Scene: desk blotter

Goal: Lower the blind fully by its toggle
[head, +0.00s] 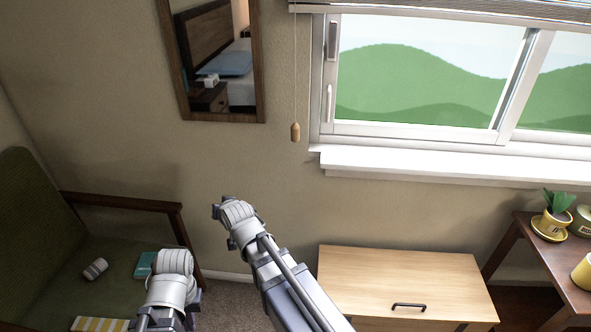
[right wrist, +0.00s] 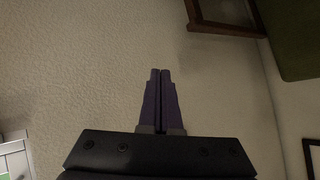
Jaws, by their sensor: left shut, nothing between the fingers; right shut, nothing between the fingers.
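The blind (head: 440,9) is gathered at the top of the window, leaving the glass below bare. Its cord hangs at the window's left side and ends in a small wooden toggle (head: 295,132), free against the wall. My right arm reaches up from the bottom; its end (head: 236,220) is below and left of the toggle, apart from it. In the right wrist view my right gripper (right wrist: 160,74) is shut and empty before bare wall, with no toggle in sight. My left gripper (head: 168,285) is low at the left, shut and empty, its fingertips not clear.
A framed mirror (head: 256,75) hangs left of the cord. The white windowsill (head: 440,168) juts out right of the toggle. A wooden cabinet (head: 400,275) stands below, and a green armchair (head: 40,215) at the left. The wall around the toggle is clear.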

